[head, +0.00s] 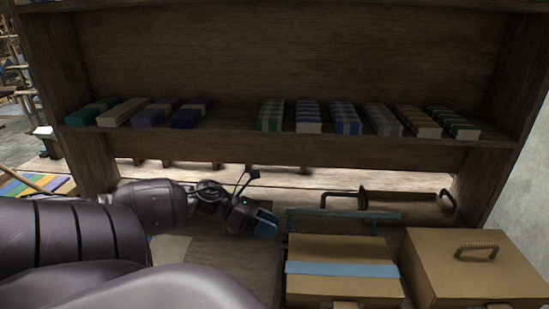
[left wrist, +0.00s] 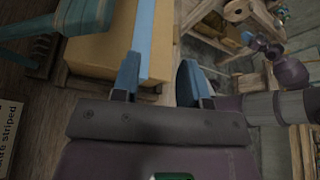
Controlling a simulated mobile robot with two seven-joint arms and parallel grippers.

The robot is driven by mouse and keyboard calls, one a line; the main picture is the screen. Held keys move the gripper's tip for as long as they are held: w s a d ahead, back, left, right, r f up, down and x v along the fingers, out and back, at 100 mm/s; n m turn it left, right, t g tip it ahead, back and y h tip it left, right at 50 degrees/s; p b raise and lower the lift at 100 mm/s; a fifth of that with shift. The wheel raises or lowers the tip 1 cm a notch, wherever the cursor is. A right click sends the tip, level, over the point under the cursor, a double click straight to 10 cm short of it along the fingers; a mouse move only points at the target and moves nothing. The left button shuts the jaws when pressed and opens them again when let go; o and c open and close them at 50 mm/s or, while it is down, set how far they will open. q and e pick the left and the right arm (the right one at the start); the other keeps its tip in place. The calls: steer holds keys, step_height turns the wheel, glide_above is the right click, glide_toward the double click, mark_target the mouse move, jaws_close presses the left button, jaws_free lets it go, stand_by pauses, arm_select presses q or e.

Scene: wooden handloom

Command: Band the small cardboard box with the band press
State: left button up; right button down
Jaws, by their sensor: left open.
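The small cardboard box (head: 335,250) stands at the lower middle of the head view, with a light blue band (head: 340,269) lying across its top. The box (left wrist: 90,50) and band (left wrist: 146,30) also show in the left wrist view. A teal bar (head: 345,214) with a dark handle frame (head: 390,193) is behind the box; it appears to be the band press. My left gripper (head: 266,226) is open and empty, just left of the box. Its blue fingers (left wrist: 158,82) show apart in the left wrist view. My right gripper is out of view.
A larger cardboard box (head: 450,238) with a rope handle stands close on the right. A wooden shelf (head: 240,135) with several folded striped cloths spans the back above the boxes. A printed sign (left wrist: 8,135) shows at the left edge of the left wrist view.

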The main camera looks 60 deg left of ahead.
arm_select(q)
steer(key=shift+p+v, duration=1)
steer(key=shift+v, duration=1.7)
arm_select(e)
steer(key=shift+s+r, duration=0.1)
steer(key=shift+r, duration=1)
arm_select(q)
steer(key=shift+a, duration=0.1)
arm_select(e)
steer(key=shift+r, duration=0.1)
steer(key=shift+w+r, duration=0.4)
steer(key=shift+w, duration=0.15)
